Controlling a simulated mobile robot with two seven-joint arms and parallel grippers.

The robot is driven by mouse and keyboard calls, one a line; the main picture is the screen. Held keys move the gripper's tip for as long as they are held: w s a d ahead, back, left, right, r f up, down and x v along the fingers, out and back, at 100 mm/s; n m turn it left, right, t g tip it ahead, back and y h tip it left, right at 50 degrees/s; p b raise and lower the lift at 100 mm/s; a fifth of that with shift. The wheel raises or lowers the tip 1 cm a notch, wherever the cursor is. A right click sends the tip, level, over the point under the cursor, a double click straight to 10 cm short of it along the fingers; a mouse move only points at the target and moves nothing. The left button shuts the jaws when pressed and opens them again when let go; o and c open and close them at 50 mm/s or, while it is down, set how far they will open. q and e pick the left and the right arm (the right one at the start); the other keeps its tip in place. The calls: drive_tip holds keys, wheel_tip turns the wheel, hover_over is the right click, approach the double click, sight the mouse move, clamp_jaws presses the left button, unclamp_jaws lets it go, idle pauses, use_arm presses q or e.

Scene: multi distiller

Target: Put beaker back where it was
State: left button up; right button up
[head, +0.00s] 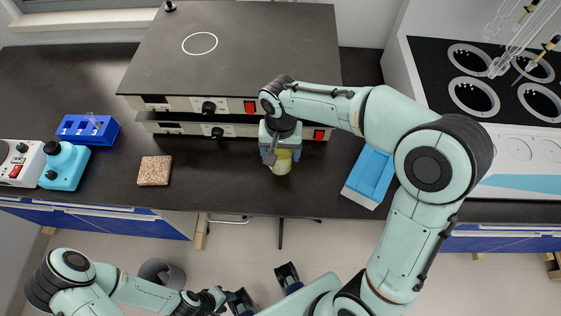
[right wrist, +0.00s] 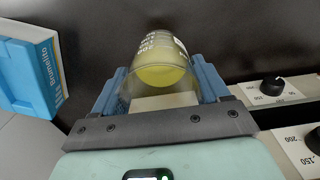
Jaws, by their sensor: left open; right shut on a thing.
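The beaker (right wrist: 160,66) is clear glass with white markings and holds yellow liquid. In the head view the beaker (head: 282,163) is at the front middle of the dark bench, in front of the stacked hotplates. My right gripper (right wrist: 160,95) is shut on the beaker, with one blue finger on each side of it. In the head view my right gripper (head: 277,150) partly hides the beaker. I cannot tell whether its base touches the bench. My left gripper (head: 262,298) is open and empty, low in front of the bench.
Stacked hotplates (head: 245,60) with knobs and red switches stand behind the beaker; the top one has a white ring. A blue box (head: 370,176) lies to the right. A cork tile (head: 155,170) and blue rack (head: 88,129) are left. Bench between tile and beaker is clear.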

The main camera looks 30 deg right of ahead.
drive_tip(key=shift+f, duration=2.65)
drive_tip(key=shift+f+b, duration=0.1)
drive_tip(key=shift+b, duration=0.25)
drive_tip(key=o, duration=0.8)
drive_tip(key=shift+f, duration=0.15)
drive_tip(key=shift+c, duration=0.2)
drive_tip(key=o, duration=0.4)
drive_tip(key=shift+r, duration=0.45)
wheel_tip(320, 180, up, 12)
drive_tip(key=shift+f+p, duration=0.2)
drive_tip(key=shift+p, duration=0.55)
